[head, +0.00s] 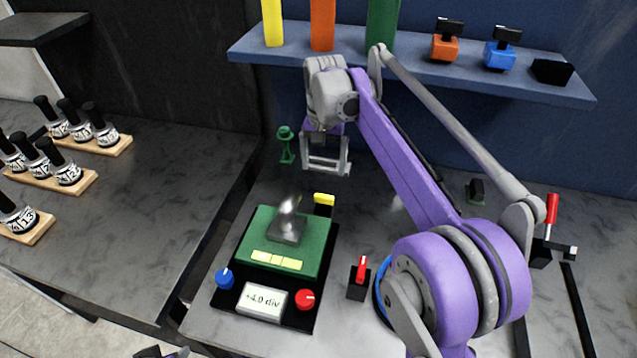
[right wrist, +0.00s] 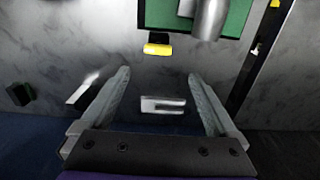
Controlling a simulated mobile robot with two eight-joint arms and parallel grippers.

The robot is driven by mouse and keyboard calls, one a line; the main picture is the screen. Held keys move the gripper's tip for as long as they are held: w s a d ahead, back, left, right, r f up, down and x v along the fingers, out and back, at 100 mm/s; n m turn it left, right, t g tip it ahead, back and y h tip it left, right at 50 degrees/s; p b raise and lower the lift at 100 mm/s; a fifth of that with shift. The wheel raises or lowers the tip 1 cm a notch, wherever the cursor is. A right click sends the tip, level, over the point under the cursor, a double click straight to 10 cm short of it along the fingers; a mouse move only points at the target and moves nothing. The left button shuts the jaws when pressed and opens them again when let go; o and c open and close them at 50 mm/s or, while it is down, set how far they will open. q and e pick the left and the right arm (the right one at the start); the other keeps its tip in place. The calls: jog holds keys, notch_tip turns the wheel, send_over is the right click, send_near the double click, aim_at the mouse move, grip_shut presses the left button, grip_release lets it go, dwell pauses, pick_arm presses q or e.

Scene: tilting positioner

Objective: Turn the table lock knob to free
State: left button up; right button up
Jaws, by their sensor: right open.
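The tilting positioner has a green table (head: 302,237) on a black base, with a blue knob (head: 225,279) at front left, a red knob (head: 305,299) at front right and a yellow-topped black knob (head: 324,199) at the back right. No readable label shows which is the lock knob. The yellow-topped knob also shows in the right wrist view (right wrist: 157,48), ahead of the fingertips. My right gripper (head: 327,170) is open and empty, behind the positioner and apart from it; its spread fingers show in the wrist view (right wrist: 158,76). My left gripper is not clearly visible.
A display (head: 262,301) reads "+4.0 div". A red-levered black block (head: 359,280) stands right of the positioner. A green stand (head: 286,144) is left of my right gripper. A blue shelf (head: 420,72) with blocks hangs behind. Wooden racks (head: 50,180) stand at left.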

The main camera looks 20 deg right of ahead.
aim_at(324, 196)
jog(key=f, duration=0.1)
jog(key=s+f, duration=0.1)
jog(key=f, duration=0.1)
jog(key=shift+s, duration=0.25)
jog(key=f, duration=0.5)
jog(key=shift+w+f, duration=0.4)
jog(key=shift+s+f+b, duration=0.1)
jog(key=shift+f+b, duration=0.2)
jog(key=shift+f, duration=0.15)
pick_arm(q)
jog(key=shift+s+f, duration=0.45)
jog(key=shift+s, duration=0.1)
pick_arm(e)
jog(key=shift+f, duration=0.15)
jog(key=c, duration=1.4)
